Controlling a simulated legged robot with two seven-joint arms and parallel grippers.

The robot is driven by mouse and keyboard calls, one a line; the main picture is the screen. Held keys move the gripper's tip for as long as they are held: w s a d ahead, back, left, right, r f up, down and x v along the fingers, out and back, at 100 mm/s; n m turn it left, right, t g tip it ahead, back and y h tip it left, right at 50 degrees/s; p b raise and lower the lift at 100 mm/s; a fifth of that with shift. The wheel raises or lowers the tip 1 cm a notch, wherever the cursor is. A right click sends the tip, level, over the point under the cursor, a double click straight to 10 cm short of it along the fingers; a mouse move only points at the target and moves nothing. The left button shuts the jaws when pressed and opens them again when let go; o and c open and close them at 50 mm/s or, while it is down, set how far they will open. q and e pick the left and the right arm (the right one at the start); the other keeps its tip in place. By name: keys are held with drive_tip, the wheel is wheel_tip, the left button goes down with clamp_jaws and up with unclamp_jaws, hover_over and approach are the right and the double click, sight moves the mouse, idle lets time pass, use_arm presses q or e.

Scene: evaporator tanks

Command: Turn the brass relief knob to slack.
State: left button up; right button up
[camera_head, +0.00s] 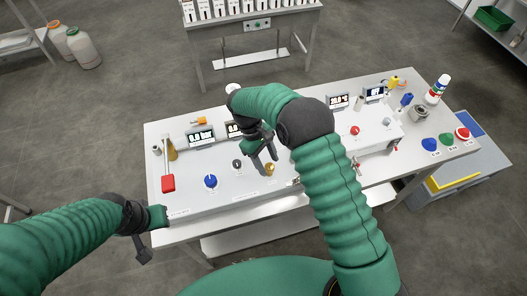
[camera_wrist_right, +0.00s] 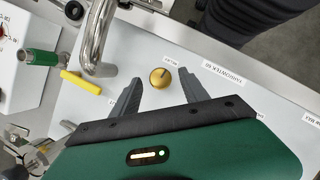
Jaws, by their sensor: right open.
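The brass relief knob (camera_head: 269,169) is a small round gold knob on the white panel, right of the blue knob. It also shows in the right wrist view (camera_wrist_right: 160,77), with a dark pointer line on its face and a small label beside it. My right gripper (camera_head: 264,151) is open and close to the knob. In the right wrist view its two fingers lie on either side of the knob, with visible gaps; I cannot tell the height. My left gripper (camera_head: 142,252) is at the table's front left, away from the knob; its jaws are unclear.
A blue knob (camera_head: 210,181), a black knob (camera_head: 237,164) and a red-handled lever (camera_head: 168,183) are on the panel. A bent metal pipe (camera_wrist_right: 98,40) and a yellow handle (camera_wrist_right: 80,82) stand close to my right gripper.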

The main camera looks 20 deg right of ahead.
drive_tip(key=b+v, duration=0.1)
drive_tip(key=v, duration=1.5)
drive_tip(key=shift+w+a+b, duration=0.2)
drive_tip(key=shift+w+b, duration=0.1)
drive_tip(key=shift+b, duration=0.05)
